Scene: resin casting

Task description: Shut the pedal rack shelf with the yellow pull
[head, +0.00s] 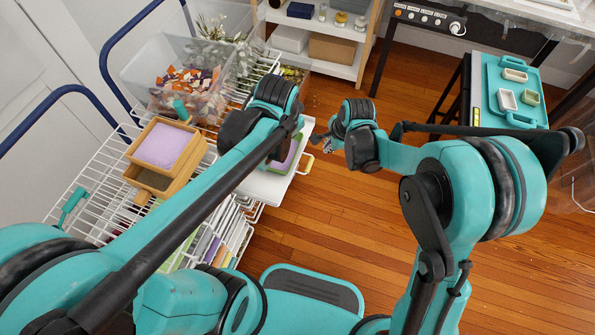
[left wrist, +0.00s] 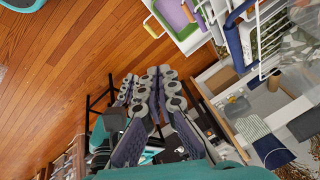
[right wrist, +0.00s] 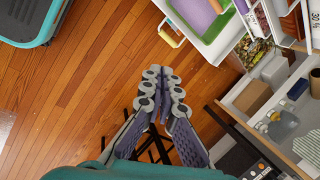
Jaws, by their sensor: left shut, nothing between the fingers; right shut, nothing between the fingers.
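The pedal rack shelf is a white pulled-out tray (head: 262,190) on the wire rack's right side, with a yellow pull (head: 306,164) on its outer edge. Green and purple items lie in it, and my left arm hides part of it. The pull also shows at the top of the left wrist view (left wrist: 153,27) and the right wrist view (right wrist: 170,31). My right gripper (head: 326,146) is shut and empty, just beyond the pull and apart from it. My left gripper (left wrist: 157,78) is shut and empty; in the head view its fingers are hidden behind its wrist.
The wire rack (head: 95,190) bears a wooden box with a lilac block (head: 163,146) and a clear bin of petals (head: 185,85). A shelf unit (head: 335,68) stands behind. A teal tray (head: 515,85) sits on a black stand at right. Open wooden floor (head: 330,215) lies right of the tray.

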